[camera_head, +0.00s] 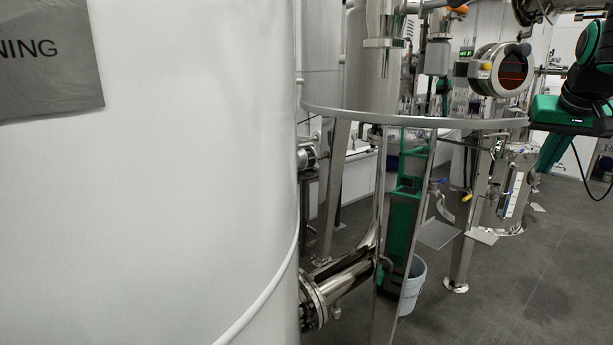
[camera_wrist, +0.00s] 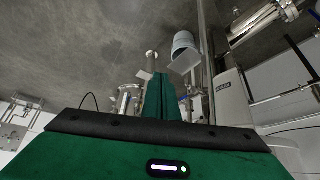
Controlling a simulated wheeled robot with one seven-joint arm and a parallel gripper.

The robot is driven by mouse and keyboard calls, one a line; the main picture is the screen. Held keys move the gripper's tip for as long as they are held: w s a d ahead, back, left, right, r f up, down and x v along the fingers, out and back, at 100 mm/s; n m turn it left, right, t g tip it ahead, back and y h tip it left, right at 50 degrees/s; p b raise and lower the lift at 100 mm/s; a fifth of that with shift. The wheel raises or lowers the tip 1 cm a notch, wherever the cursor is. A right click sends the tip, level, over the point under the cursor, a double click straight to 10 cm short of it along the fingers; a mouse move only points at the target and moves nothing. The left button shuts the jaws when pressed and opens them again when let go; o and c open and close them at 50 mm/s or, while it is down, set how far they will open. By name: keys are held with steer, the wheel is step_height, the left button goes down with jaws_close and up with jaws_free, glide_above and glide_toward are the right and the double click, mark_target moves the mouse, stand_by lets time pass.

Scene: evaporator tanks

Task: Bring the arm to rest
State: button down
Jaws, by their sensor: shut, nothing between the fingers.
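My gripper (camera_head: 545,168) is at the upper right of the head view, with its green fingers hanging down below a green body and the black end of my arm. It is in the air, to the right of the steel tank stand. In the wrist view my gripper (camera_wrist: 160,78) shows as green fingers close together in the middle, beyond its green body and black bar. The fingers are shut and empty. The rest of my arm runs out of the head view at the right edge.
A large white tank (camera_head: 190,180) fills the left of the head view. A steel ring frame (camera_head: 420,121) on legs stands in the middle. A small steel vessel (camera_head: 505,195) is left of and below my gripper. A white bucket (camera_head: 413,285) is on the floor. Grey floor (camera_head: 555,270) is open at right.

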steer(key=s+a+f+g+y, duration=0.1)
steer(key=s+a+f+g, duration=0.2)
steer(key=s+f, duration=0.9)
steer(key=s+a+f+m+g+y, duration=0.1)
steer(key=s+a+f, duration=0.5)
steer(key=s+f, duration=0.7)
steer(key=s+g+y, duration=0.1)
steer(key=s, duration=0.3)
steer(key=shift+f+g, duration=0.15)
steer(key=shift+g, duration=0.25)
steer(key=shift+a, duration=0.1)
